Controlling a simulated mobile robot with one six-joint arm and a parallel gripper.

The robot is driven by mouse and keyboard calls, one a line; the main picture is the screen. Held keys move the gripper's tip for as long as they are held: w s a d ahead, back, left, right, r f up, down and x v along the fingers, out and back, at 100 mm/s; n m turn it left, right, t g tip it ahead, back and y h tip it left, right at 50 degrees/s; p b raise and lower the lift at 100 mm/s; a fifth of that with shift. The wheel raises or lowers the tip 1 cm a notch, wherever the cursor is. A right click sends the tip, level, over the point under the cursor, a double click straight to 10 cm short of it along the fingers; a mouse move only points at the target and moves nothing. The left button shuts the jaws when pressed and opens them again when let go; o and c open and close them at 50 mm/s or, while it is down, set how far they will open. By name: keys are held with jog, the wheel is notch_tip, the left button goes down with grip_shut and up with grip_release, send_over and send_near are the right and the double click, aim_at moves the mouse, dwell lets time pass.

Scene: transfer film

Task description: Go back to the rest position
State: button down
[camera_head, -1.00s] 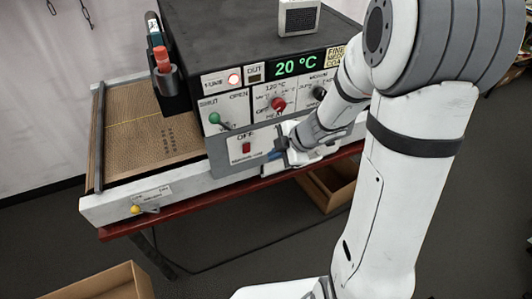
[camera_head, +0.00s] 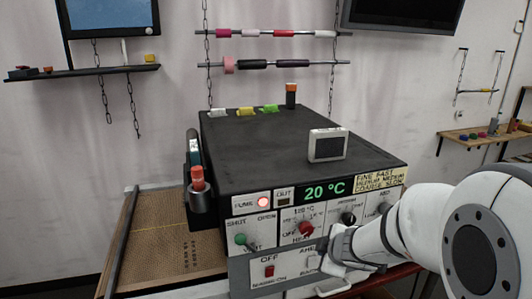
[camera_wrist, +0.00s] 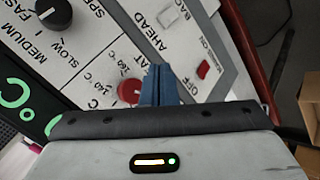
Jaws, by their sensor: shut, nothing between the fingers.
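My gripper (camera_head: 331,250) is in front of the lower part of the machine's control panel, right of the red OFF switch (camera_head: 269,271). In the wrist view its blue fingers (camera_wrist: 159,84) are together and empty, pointing at the panel. The panel is on a black machine (camera_head: 260,160) with a green display (camera_head: 325,192) reading 20 °C. A red heat knob (camera_head: 306,228) shows just left of my gripper; it also shows in the wrist view (camera_wrist: 130,92). I cannot tell whether the fingers touch the panel.
A grey device (camera_head: 328,145) and several small coloured rolls stand on the machine's top. A red-topped item (camera_head: 197,178) sits in a holder on its left side. A brown bed (camera_head: 165,240) extends left. Rods with rolls (camera_head: 270,33) hang behind. A screen (camera_head: 402,14) is at upper right.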

jog(key=s+d+r+m+g+h+b, duration=0.1)
jog(key=s+d+r+m+h, duration=0.15)
jog(key=s+m, duration=0.25)
jog(key=s+d+r+m+h+b, duration=0.1)
jog(key=s+d+r+m+h, duration=0.15)
jog(key=s+m, duration=0.2)
jog(key=s+a+f+m+g+y, duration=0.1)
jog(key=s+a+m+g+y, duration=0.2)
jog(key=s, duration=0.9)
jog(key=shift+s+a+f+m+g, duration=0.2)
jog(key=shift+a+f+m+g, duration=0.15)
jog(key=shift+a+m+g, duration=0.55)
